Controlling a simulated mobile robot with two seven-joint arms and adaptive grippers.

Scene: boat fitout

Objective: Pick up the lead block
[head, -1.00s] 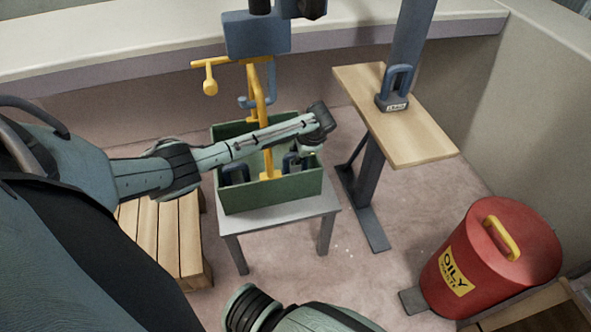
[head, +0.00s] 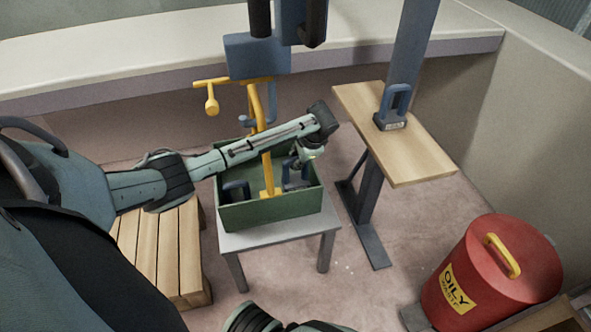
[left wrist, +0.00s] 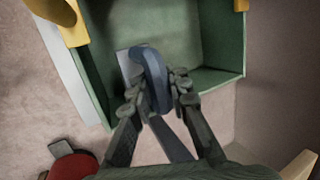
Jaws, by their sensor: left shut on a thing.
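My left gripper (head: 304,158) is over the right part of the green box. It is shut on the blue loop handle of a lead block (head: 295,176), which is within the box walls. In the left wrist view, the fingers (left wrist: 160,92) close on both sides of that handle (left wrist: 150,66), with a pale label face beside it. I cannot tell whether the block touches the box floor. A similar block (head: 235,190) is in the left part of the box. Another block (head: 391,110) stands upright on the wooden shelf.
The green box (head: 270,216) sits on a small grey table (head: 280,238). A yellow post (head: 266,165) rises close beside my left gripper. A wooden shelf (head: 425,150) is to the right. A red waste bin (head: 500,275) stands at lower right, and a slatted bench (head: 160,250) at left.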

